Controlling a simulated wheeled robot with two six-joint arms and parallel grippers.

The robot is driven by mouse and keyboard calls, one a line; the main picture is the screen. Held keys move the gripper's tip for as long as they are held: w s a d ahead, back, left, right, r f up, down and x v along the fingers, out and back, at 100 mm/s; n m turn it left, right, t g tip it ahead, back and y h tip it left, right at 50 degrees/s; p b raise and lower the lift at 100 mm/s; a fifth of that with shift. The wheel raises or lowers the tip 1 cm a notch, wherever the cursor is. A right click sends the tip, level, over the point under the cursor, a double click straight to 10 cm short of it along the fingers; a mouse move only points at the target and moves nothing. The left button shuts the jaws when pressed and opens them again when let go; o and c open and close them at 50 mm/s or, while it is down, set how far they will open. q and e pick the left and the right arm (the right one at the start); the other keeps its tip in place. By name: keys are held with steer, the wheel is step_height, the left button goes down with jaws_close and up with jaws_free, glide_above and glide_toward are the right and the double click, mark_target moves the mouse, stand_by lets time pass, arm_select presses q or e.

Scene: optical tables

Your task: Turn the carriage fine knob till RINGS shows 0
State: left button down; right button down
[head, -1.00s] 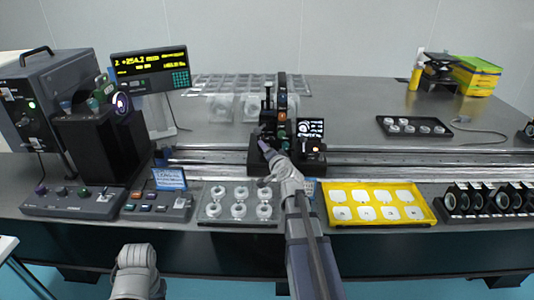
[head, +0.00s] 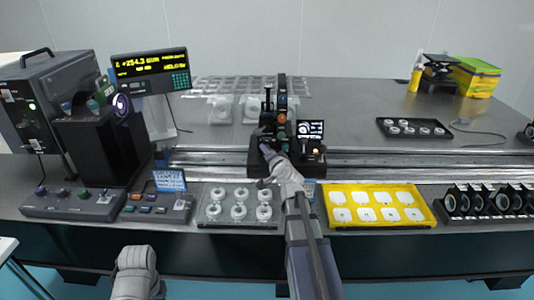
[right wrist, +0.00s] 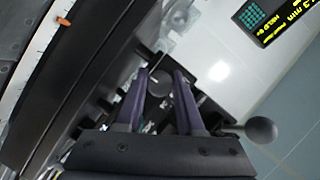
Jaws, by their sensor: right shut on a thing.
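The dark carriage (head: 312,163) stands on the long rail behind the trays. My right gripper (head: 266,152) reaches its left front side. In the right wrist view my right gripper (right wrist: 160,88) has its two fingers closed on a small round dark knob (right wrist: 159,82), taken as the fine knob. The readout (head: 150,68) shows yellow text, with about +254.3 on its top line; the smaller text, including any RINGS value, is too small to read. A small monitor (head: 310,128) on the carriage shows a black and white pattern. My left arm is low at the left; its fingers are not clear.
A ball-ended lever (right wrist: 260,130) stands beside my right gripper. The rail (head: 430,157) runs across the table. In front are a clear tray of rings (head: 210,222) and a yellow tray (head: 378,225). A black lamp housing (head: 95,150) stands at the left.

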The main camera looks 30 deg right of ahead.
steer(key=shift+r+n+g+p, duration=0.1)
steer(key=shift+n+g+p, duration=0.2)
steer(key=shift+n+p, duration=0.3)
steer(key=shift+n+g+h+p, duration=0.5)
steer(key=shift+n+h+p, duration=0.1)
steer(key=shift+n, duration=0.3)
steer(key=shift+n+g+h+p, duration=0.4)
steer(key=shift+n+h+p, duration=0.1)
steer(key=shift+n, duration=0.5)
steer(key=shift+n+g+h, duration=0.3)
steer(key=shift+n, duration=0.3)
steer(key=c, duration=0.5)
jaws_free()
